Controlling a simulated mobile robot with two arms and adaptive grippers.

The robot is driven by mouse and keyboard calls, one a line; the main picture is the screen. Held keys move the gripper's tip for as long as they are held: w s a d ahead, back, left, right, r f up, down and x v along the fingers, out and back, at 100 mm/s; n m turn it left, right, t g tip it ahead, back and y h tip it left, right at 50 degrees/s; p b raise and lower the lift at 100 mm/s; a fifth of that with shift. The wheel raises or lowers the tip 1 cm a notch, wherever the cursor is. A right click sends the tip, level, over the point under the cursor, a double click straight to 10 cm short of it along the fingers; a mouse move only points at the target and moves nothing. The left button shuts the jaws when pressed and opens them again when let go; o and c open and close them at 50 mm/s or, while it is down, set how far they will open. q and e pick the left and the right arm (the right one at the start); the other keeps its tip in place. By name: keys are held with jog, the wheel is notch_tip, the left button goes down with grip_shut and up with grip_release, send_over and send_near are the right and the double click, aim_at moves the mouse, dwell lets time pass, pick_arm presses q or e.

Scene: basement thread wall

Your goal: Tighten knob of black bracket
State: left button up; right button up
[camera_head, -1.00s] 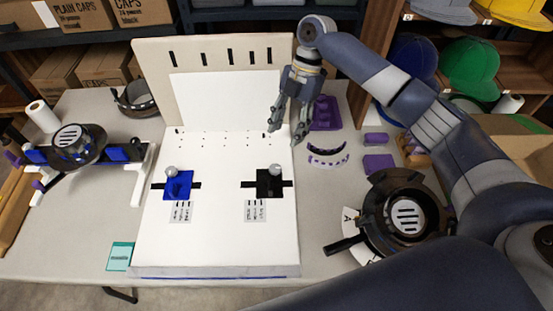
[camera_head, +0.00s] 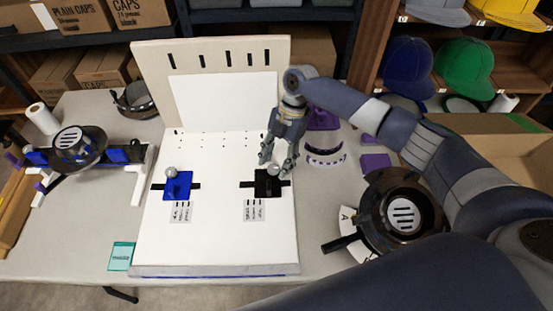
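The black bracket (camera_head: 266,187) sits on the right half of the white board (camera_head: 220,235), over a black strip. Its round grey knob (camera_head: 274,171) is on the bracket's top edge. My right gripper (camera_head: 275,167) points down at the knob, its two fingers apart, one on each side of it in this view. Whether the fingers touch the knob cannot be told. A blue bracket (camera_head: 177,187) with its own grey knob (camera_head: 171,172) sits on the left half of the board. My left gripper is not in view.
An upright slotted panel (camera_head: 150,70) stands at the back of the board. A black round device (camera_head: 403,215) with a handle stands at right. Purple parts (camera_head: 376,163) lie behind it. A blue and white rig (camera_head: 140,175) stands at left. The board's front is clear.

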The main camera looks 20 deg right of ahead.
jog(key=c, duration=1)
jog(key=shift+o, duration=0.2)
jog(key=shift+s+r+m+p, duration=0.1)
jog(key=shift+r+m+p, duration=0.1)
jog(key=shift+m+p, duration=0.4)
jog(key=m+t+p, duration=0.1)
jog(key=m+p, duration=0.3)
jog(key=p, duration=0.1)
jog(key=s+m+t+p, duration=0.1)
jog(key=m+t+p, duration=0.1)
jog(key=m+p, duration=0.2)
jog(key=m+t+p, duration=0.2)
jog(key=m+p, duration=0.2)
jog(key=p, duration=0.2)
jog(key=shift+s+r, duration=0.15)
jog(key=shift+s, duration=0.05)
jog(key=shift+s+a+f+m+t+h+p, duration=0.15)
jog(key=shift+m+t+h+p, duration=0.1)
jog(key=shift+m+p, duration=0.6)
jog(key=shift+w+f+m+t+h+p, duration=0.15)
jog(key=shift+m+t+p, duration=0.1)
jog(key=shift+m+p, duration=0.55)
jog(key=shift+s, duration=0.1)
jog(key=o, duration=1.1)
jog(key=shift+c, duration=0.2)
